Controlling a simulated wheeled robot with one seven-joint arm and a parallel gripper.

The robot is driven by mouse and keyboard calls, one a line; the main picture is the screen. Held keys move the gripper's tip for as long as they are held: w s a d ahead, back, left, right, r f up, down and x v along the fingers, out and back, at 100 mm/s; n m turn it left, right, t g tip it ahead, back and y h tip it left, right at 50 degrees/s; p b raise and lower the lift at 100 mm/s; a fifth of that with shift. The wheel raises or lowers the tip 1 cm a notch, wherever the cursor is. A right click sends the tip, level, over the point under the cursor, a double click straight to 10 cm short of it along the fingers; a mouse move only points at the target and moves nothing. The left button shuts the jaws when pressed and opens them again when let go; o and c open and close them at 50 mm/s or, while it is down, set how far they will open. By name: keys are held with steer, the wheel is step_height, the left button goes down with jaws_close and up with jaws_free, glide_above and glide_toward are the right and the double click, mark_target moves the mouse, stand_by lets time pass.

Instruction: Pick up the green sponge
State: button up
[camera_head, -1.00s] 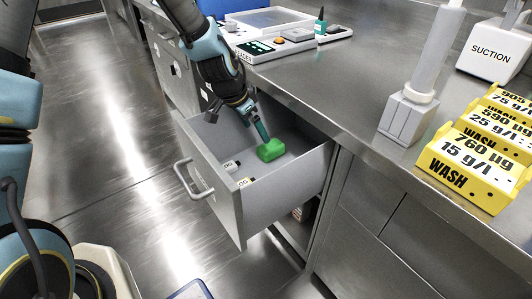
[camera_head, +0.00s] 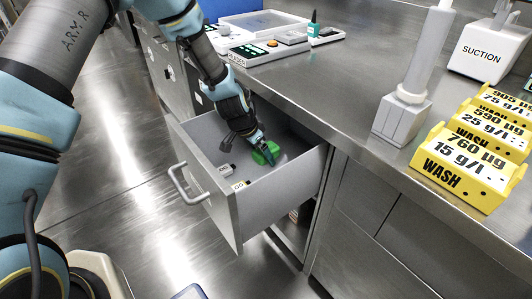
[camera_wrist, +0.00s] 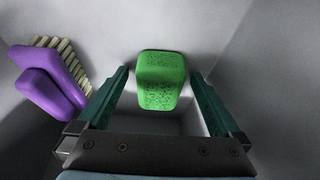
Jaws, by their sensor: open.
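The green sponge (camera_head: 268,152) lies on the floor of the open drawer (camera_head: 252,203). My gripper (camera_head: 266,151) is down inside the drawer at the sponge and partly covers it in the head view. In the wrist view the sponge (camera_wrist: 160,80) sits centred ahead between the two teal fingers (camera_wrist: 160,84) of my open gripper. A gap shows on each side, so neither finger seems to touch it.
A purple brush (camera_wrist: 50,80) with pale bristles lies left of the sponge in the wrist view. The drawer walls surround my gripper. Yellow wash racks (camera_head: 470,165) and a grey stand (camera_head: 402,118) are on the counter.

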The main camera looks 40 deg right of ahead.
steer(key=shift+c, duration=0.2)
steer(key=c, duration=1.3)
steer(key=shift+r, duration=0.1)
steer(key=shift+r, duration=0.5)
steer(key=a, duration=0.4)
steer(key=shift+w+b, duration=0.1)
steer(key=shift+b, duration=0.25)
step_height(320, 180, up, 14)
steer(key=shift+f+p, duration=0.1)
steer(key=shift+p, duration=0.35)
